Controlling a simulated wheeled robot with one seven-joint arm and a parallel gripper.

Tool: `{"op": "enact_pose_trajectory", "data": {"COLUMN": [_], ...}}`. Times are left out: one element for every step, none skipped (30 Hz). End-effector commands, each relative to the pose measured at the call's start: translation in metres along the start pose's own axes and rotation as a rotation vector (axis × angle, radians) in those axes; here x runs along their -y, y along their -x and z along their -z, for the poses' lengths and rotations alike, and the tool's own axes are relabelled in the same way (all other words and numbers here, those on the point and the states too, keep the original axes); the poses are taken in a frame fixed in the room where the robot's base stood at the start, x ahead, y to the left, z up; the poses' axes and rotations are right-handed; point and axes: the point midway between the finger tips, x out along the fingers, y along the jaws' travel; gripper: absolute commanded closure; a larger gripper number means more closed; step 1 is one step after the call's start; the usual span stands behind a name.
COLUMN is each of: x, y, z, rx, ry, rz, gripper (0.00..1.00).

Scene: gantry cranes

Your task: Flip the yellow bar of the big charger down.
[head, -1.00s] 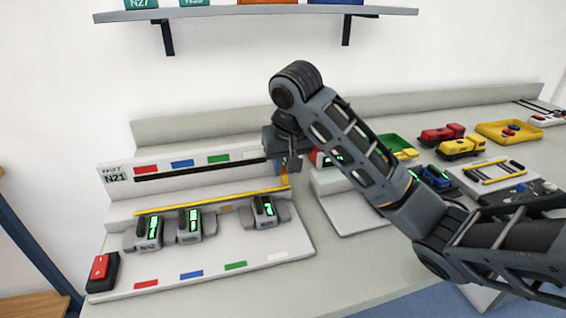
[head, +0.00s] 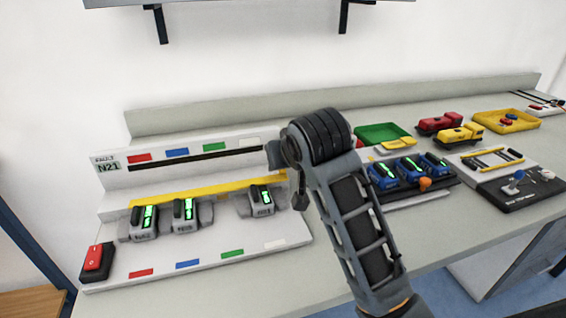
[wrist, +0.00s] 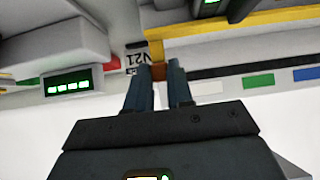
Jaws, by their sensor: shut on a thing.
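The big charger (head: 225,255) is a white stepped stand on the left of the bench. Its yellow bar (head: 185,192) runs lengthwise just behind the seated batteries in the head view and shows a broad face. In the wrist view the yellow bar (wrist: 265,18) crosses the top right, and its end arm comes down to an orange tip. My gripper (wrist: 160,74) is shut on that orange tip, between its two fingers. In the head view my arm hides the fingers and the bar's right end.
Three grey batteries with green displays, such as the left one (head: 143,222), sit in the charger. A red switch (head: 97,262) is at its left. A board of blue batteries (head: 412,172) and a green tray (head: 383,133) lie right of my arm.

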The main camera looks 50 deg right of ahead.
Motion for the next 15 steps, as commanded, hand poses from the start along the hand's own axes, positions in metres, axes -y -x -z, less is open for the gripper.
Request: {"op": "enact_pose_trajectory", "data": {"x": [-0.0007,-0.0005,-0.0007,-0.0009,-0.0011,-0.0012,-0.0012,-0.0011,-0.0010,-0.0009,-0.0009,-0.0009,-0.0009,-0.0010,-0.0010], "y": [-0.0018,-0.0014,-0.0008,-0.0003,0.0002,0.0007,0.0010,0.0012,0.0015,0.0017,0.0019,0.0021,0.0023,0.0024,0.0025], "z": [-0.0058,-0.0062,-0.0066,-0.0065,-0.0062,-0.0063,-0.0065,-0.0065,-0.0065,-0.0065,-0.0065,-0.0064,-0.0063,-0.0062,-0.0061], "rx": [-0.018,-0.031,-0.046,-0.057,-0.067,-0.077,-0.083,-0.089,-0.096,-0.099,-0.102,-0.105,-0.107,-0.108,-0.109], "ry": [-0.001,0.000,0.000,-0.001,-0.001,-0.001,-0.001,-0.001,-0.001,-0.001,-0.001,-0.001,-0.001,-0.001,-0.001], "rz": [-0.002,-0.002,-0.002,-0.003,-0.003,-0.003,-0.003,-0.003,-0.002,-0.002,-0.002,-0.002,-0.003,-0.003,-0.003], "gripper": [1.00,1.00,1.00,1.00,1.00,1.00,1.00,1.00,1.00,1.00,1.00,1.00,1.00,1.00,1.00]}}
